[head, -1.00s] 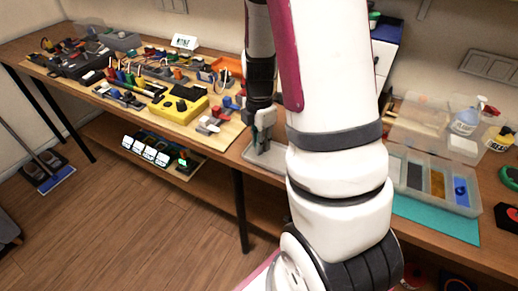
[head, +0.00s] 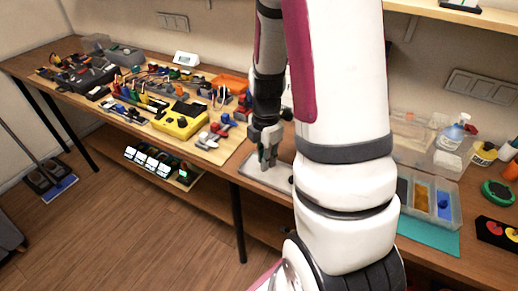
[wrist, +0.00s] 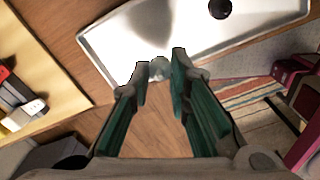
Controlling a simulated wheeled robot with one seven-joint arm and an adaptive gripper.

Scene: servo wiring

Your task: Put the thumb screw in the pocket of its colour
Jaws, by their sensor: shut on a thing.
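My gripper (wrist: 160,75) has teal-padded fingers and is shut on a small pale grey thing (wrist: 160,66), apparently the thumb screw, at its fingertips. In the head view my gripper (head: 268,158) hangs over a shallow light-grey tray (head: 276,179) on the bench; what it holds is too small to make out there. The tray also shows in the wrist view (wrist: 120,42), beyond the fingertips. A clear pocket box (head: 456,207) stands at the right, with a dark grey pocket (head: 402,188), an amber pocket (head: 421,197) and a blue pocket (head: 444,206) visible. My arm may hide more of it.
A dark round thing (wrist: 220,8) lies on the tray. A wooden board (head: 225,147) with a yellow device (head: 180,121) and several parts fills the bench to the left. A turquoise mat (head: 428,237) lies before the pocket box; bottles (head: 452,133) stand behind it.

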